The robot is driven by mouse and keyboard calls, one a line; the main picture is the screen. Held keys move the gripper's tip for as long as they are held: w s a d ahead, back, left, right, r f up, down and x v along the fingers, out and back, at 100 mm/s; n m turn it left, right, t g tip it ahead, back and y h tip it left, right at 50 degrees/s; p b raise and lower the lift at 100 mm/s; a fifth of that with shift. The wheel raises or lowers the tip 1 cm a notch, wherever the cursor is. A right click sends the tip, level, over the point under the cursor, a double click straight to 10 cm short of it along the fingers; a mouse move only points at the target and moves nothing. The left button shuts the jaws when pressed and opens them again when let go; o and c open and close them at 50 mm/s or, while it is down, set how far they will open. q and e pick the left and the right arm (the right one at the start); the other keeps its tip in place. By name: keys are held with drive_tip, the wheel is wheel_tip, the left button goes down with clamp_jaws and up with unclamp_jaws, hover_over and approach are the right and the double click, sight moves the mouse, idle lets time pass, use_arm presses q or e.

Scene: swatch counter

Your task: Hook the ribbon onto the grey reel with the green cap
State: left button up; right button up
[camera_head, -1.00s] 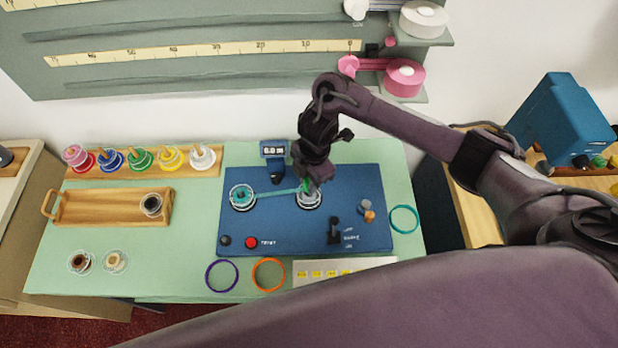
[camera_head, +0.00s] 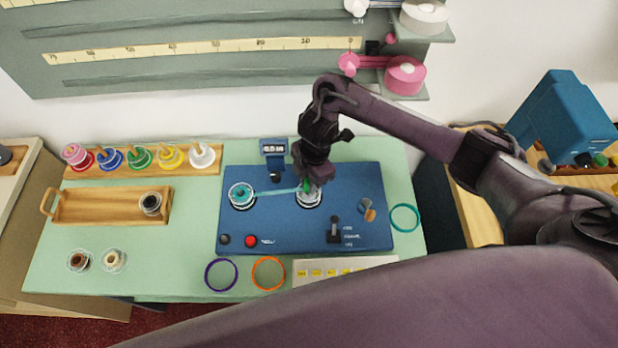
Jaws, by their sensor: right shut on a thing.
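A teal ribbon (camera_head: 275,191) runs across the blue winding machine (camera_head: 290,237) from the teal spool (camera_head: 241,195) at its left towards the grey reel (camera_head: 309,198) right of its middle. The green cap (camera_head: 307,187) of the reel shows just under my right gripper (camera_head: 311,183). My right gripper is shut at the ribbon's end, over the reel. Its fingers hide that end, so I cannot tell whether the ribbon is hooked on the reel. My left gripper is not in view.
A counter display (camera_head: 273,148) stands behind the machine, and a black lever (camera_head: 335,230) at its front. A wooden tray (camera_head: 95,205) and a rack of coloured spools (camera_head: 140,160) are at left. Teal (camera_head: 405,217), purple (camera_head: 221,274) and orange (camera_head: 268,273) rings lie around the machine.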

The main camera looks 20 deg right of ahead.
drive_tip(key=shift+f+b, duration=0.45)
drive_tip(key=shift+f, duration=0.3)
drive_tip(key=o, duration=1)
wheel_tip(320, 180, up, 7)
drive_tip(key=p, duration=0.6)
drive_tip(key=shift+p, duration=0.4)
